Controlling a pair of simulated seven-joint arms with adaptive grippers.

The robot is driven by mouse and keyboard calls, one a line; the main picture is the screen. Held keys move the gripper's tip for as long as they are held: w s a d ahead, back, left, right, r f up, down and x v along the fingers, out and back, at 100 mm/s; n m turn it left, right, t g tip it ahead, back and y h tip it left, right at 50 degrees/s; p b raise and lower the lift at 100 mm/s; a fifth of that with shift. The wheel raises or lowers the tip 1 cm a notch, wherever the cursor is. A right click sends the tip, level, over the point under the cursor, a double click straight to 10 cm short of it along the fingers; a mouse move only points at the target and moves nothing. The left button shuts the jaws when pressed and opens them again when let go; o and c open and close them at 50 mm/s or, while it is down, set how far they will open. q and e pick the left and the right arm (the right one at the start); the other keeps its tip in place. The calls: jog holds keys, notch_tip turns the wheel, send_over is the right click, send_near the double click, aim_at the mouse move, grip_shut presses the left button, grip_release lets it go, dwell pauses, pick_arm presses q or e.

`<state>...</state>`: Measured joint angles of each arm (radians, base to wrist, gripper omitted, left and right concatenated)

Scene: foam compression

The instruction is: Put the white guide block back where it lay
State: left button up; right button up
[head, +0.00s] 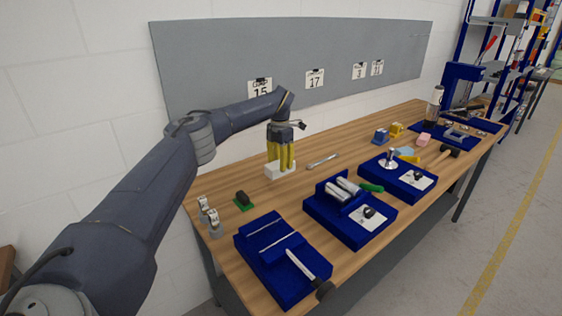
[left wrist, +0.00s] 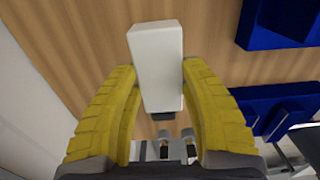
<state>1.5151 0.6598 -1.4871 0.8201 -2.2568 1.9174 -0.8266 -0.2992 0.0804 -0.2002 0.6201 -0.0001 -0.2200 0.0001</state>
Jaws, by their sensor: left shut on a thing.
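The white guide block (head: 281,171) is at the back left part of the wooden bench in the head view. My left gripper (head: 281,160) points down over it, with its yellow fingers on the block. In the left wrist view the white block (left wrist: 156,62) sits between the two yellow fingers of the left gripper (left wrist: 158,95), which are shut on it. The block is at or just above the bench top; I cannot tell whether it touches the wood. My right gripper is not in view.
A dark piece on a green pad (head: 243,201) lies left of the block, and a metal rod (head: 322,161) lies to its right. Blue trays (head: 285,285) with tools line the front. A grey board (head: 290,55) stands behind the bench (head: 262,190). Bare wood surrounds the block.

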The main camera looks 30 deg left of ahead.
pick_arm(q)
jog(key=shift+f, duration=3.55)
jog(key=shift+f, duration=0.4)
jog(key=o, duration=1.3)
jog(key=shift+r, duration=6)
